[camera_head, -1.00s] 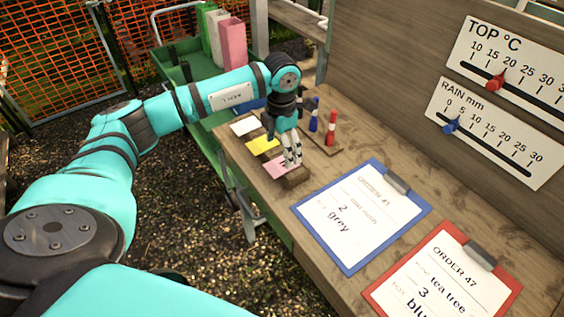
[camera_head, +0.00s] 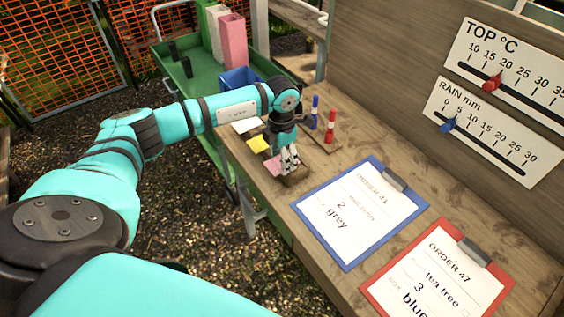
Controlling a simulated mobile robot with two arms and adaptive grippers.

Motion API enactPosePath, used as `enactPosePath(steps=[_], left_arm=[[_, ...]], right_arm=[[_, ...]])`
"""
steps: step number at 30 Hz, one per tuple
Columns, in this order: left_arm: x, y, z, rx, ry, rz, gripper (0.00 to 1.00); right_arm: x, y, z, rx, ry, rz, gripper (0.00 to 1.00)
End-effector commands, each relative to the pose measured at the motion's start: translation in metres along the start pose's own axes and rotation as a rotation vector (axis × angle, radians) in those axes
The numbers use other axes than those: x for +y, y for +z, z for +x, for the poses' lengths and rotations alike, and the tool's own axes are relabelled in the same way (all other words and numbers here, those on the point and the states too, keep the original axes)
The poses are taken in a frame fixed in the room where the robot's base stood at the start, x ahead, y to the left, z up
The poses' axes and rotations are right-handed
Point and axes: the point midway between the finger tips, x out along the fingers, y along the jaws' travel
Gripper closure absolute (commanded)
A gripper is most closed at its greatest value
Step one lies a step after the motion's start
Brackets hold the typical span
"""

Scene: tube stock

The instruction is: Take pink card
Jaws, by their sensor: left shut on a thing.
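The pink card (camera_head: 272,166) lies at the left edge of the wooden bench, at the near end of a row of cards. My left gripper (camera_head: 289,166) points down at its right side, over a small wooden block (camera_head: 296,179). Its fingers are shut on the pink card and hide part of it. I cannot tell whether the card is clear of the block. My right gripper is not in view.
A yellow card (camera_head: 258,144) and a white card (camera_head: 246,125) lie behind the pink one. Blue (camera_head: 315,110) and red (camera_head: 330,126) markers stand to the right. Blue (camera_head: 347,265) and red (camera_head: 366,291) clipboards lie nearer. A green cart (camera_head: 180,92) stands behind.

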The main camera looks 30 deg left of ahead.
Motion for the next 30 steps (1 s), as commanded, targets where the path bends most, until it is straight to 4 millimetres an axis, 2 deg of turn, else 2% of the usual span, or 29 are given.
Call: enactPosePath(steps=[13,17,21,26,30], left_arm=[[0.001,0.001,-0.005,-0.002,0.001,-0.001,0.58],[0.001,0.001,-0.016,-0.004,0.002,0.000,0.58],[0.001,0.001,-0.035,-0.006,0.003,0.001,0.58],[-0.030,-0.020,-0.035,0.000,0.001,0.006,0.58],[-0.063,-0.041,-0.038,-0.002,0.001,0.008,0.58]], right_arm=[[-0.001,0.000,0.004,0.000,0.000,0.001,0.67],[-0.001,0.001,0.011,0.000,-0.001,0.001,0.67],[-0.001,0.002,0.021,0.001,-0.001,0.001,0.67],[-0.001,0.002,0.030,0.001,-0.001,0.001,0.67],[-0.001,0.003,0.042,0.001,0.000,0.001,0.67]])
